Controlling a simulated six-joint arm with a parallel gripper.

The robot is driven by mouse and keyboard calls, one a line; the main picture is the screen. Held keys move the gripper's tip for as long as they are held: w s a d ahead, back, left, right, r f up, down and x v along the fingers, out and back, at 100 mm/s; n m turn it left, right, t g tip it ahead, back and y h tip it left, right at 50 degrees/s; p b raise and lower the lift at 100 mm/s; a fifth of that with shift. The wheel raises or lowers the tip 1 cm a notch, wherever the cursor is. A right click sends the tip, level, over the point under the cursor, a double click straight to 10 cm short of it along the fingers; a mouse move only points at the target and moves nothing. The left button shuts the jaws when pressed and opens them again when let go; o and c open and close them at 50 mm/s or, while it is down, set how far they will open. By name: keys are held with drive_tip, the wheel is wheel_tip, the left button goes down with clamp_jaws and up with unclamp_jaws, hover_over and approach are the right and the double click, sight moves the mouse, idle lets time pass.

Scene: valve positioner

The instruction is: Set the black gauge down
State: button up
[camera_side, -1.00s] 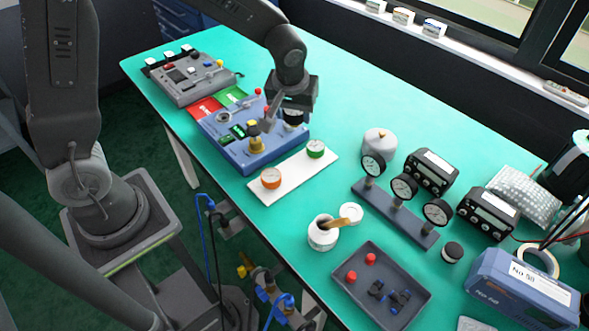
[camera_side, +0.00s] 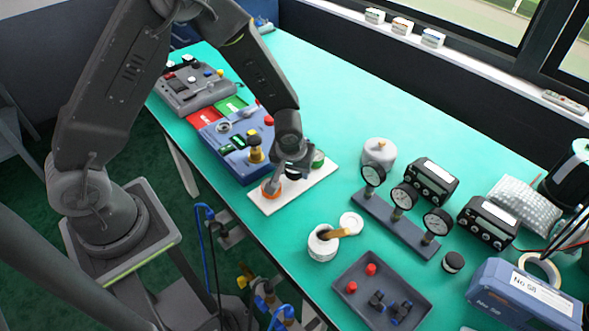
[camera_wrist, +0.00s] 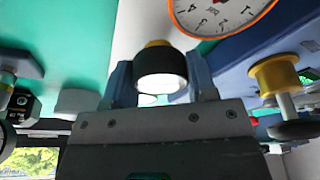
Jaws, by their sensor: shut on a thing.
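My gripper (camera_side: 292,168) is over the white plate (camera_side: 262,206) at the table's near side. In the wrist view, my gripper (camera_wrist: 160,84) is shut on the black gauge (camera_wrist: 160,60), a short black cylinder with a pale face and a yellow end. The gauge is held between the two fingers; whether it touches the plate cannot be told. In the side view my gripper mostly hides it. The orange gauge (camera_side: 270,190) is on the plate beside my gripper, and its dial (camera_wrist: 215,12) shows in the wrist view. The green gauge (camera_side: 318,160) is partly hidden behind my gripper.
The blue valve unit (camera_side: 236,160) with a yellow knob (camera_side: 255,150) stands close on the left. A rack of black dials (camera_side: 395,224), an open white jar (camera_side: 322,243) and a grey tray (camera_side: 382,290) stand to the right. The back middle of the table is clear.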

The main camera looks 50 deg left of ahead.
drive_tip(key=shift+f, duration=0.3)
drive_tip(key=shift+f, duration=0.1)
drive_tip(key=o, duration=1)
drive_tip(key=shift+c, duration=0.2)
drive_tip(key=s+r+m+t, duration=0.15)
drive_tip(key=s+r, duration=0.35)
drive_tip(key=r, duration=0.7)
drive_tip(key=s+r+m, duration=0.2)
drive_tip(key=s+r, duration=0.4)
drive_tip(key=r, duration=0.7)
drive_tip(key=s+r+m+t+h, duration=0.1)
drive_tip(key=s+r+m, duration=0.2)
drive_tip(key=s, duration=0.6)
drive_tip(key=shift+r+h, duration=0.4)
drive_tip(key=shift+r, duration=0.5)
drive_tip(key=shift+s+t, duration=0.1)
drive_tip(key=shift+t, duration=0.15)
